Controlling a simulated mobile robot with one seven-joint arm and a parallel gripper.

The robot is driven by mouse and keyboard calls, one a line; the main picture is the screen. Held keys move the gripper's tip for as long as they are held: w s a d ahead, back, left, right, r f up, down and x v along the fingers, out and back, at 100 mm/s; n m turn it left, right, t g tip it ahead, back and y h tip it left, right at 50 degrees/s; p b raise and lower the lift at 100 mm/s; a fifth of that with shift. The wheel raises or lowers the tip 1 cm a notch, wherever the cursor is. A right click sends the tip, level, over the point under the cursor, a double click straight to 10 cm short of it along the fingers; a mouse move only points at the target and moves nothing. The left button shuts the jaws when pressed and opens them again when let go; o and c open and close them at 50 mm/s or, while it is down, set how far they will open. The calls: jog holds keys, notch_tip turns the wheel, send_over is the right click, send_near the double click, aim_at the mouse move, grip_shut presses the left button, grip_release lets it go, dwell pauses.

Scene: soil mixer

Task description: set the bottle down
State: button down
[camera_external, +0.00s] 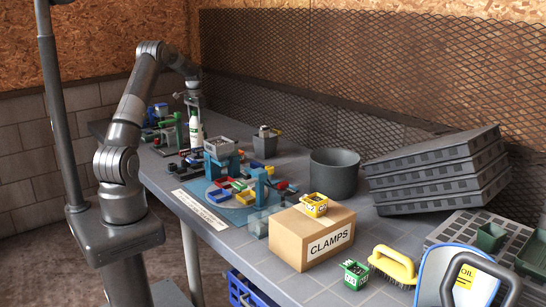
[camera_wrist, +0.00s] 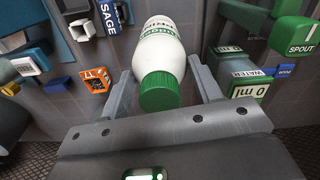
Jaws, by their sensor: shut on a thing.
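The bottle (camera_external: 195,131) is white with a green label and a green cap. In the external view it hangs upright below my gripper (camera_external: 194,103), over the far end of the bench. In the wrist view the bottle (camera_wrist: 158,48) lies between the two fingers of my gripper (camera_wrist: 163,84), with its green cap towards the camera. The gripper is shut on the bottle. I cannot tell whether the bottle's base touches the bench, as nearby items hide it.
Green and blue items (camera_external: 160,115) crowd the bench left of the bottle. A green-labelled WATER box (camera_wrist: 247,85) and an orange block (camera_wrist: 96,80) flank it in the wrist view. A dark grey cup (camera_external: 264,147) stands to the right. A mesh wall (camera_external: 300,115) runs behind.

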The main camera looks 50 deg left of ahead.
aim_at(188, 122)
jog(key=shift+f, duration=2.2)
jog(key=shift+f, duration=0.1)
jog(key=shift+c, duration=2.2)
grip_release()
notch_tip(188, 122, up, 12)
jog(key=shift+r, duration=0.15)
